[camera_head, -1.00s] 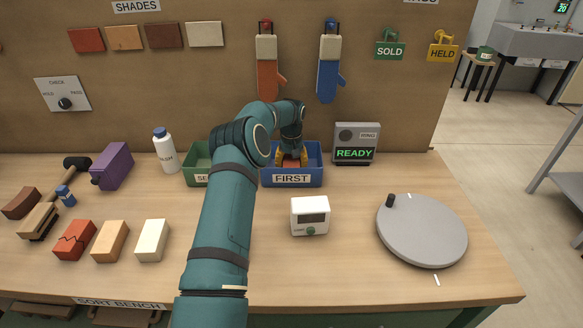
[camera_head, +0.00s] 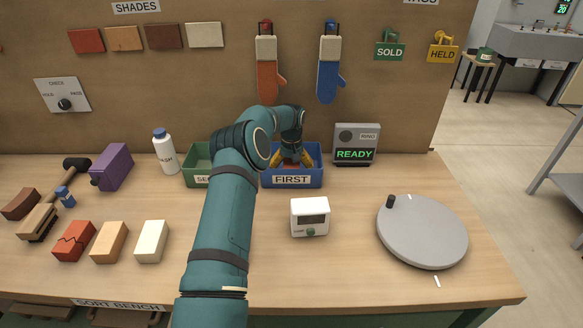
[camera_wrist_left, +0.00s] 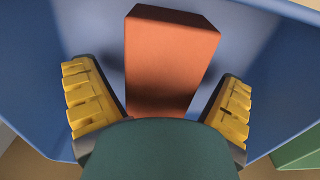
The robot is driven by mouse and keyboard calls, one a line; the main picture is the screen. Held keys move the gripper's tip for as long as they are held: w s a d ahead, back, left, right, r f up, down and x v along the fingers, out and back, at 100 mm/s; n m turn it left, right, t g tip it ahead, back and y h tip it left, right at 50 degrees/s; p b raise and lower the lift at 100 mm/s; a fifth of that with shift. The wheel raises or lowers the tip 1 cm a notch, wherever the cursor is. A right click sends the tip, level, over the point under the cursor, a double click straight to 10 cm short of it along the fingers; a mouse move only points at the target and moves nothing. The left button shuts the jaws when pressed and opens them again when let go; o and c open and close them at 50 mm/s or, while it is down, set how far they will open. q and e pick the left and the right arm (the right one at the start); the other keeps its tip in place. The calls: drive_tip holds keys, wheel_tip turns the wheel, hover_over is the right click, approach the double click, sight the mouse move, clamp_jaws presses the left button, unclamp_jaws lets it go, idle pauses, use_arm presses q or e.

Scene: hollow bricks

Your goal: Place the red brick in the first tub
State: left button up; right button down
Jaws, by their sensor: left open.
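The blue tub labelled FIRST (camera_head: 314,179) stands at the back middle of the bench. My left gripper (camera_head: 291,161) points down into it with yellow fingers spread open. In the left wrist view a red brick (camera_wrist_left: 170,60) lies inside the blue tub (camera_wrist_left: 262,45) between the open fingers (camera_wrist_left: 158,108), with a gap on each side. The wrist body hides the brick's near end. Another red brick with a dark zigzag crack (camera_head: 74,241) lies at the front left of the bench. My right gripper is not in view.
A green tub (camera_head: 197,165) stands left of the blue one, partly behind my arm. A READY display (camera_head: 355,145) is on the right. A white timer (camera_head: 310,217) and a grey turntable (camera_head: 422,232) stand in front. Tan (camera_head: 110,242) and cream (camera_head: 152,241) bricks lie left.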

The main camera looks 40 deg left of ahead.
sight(291, 163)
use_arm(q)
wheel_tip(291, 163, up, 12)
drive_tip(key=p, duration=0.1)
drive_tip(key=shift+p, duration=0.4)
drive_tip(key=shift+f, duration=0.1)
